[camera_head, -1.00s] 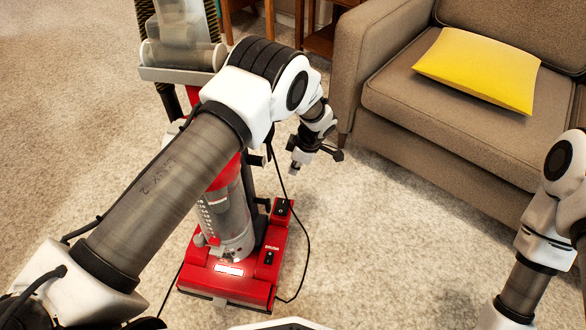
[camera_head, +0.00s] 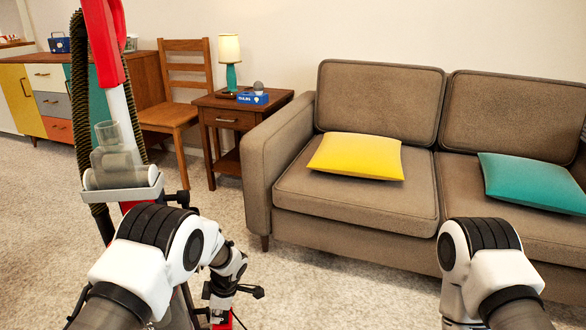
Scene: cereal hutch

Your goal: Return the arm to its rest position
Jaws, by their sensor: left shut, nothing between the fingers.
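My left arm (camera_head: 155,255) comes in from the lower left, bent at the elbow. My left gripper (camera_head: 217,316) points down at the bottom of the picture, beside the red and grey upright vacuum cleaner (camera_head: 120,163). It is shut and empty, and its tips are close to the lower edge. My right arm (camera_head: 480,265) shows at the lower right, bent. Its gripper is out of view.
A brown sofa (camera_head: 350,205) with a yellow cushion (camera_head: 357,157) and a teal cushion (camera_head: 535,182) stands ahead. A side table (camera_head: 240,118) with a lamp (camera_head: 230,62), and a wooden chair (camera_head: 172,115), are behind. Carpet (camera_head: 330,285) between my arms is clear.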

